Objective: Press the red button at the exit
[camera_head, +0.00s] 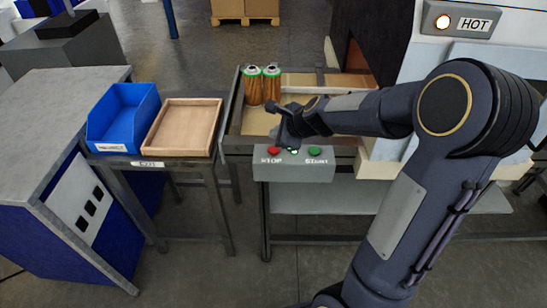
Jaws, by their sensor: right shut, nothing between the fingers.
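The red button (273,151) sits on the left of a grey control box (292,172), above the printed word STOP. A green button (314,151) sits on the right, above the word START. My right gripper (282,142) is shut and empty, pointing down just above and behind the box, close to the red button. I cannot tell whether its tips touch the button. The hand partly covers the box's top. My left gripper is not in view.
A blue bin (124,115) and a wooden tray (181,127) sit on a side stand at the left.

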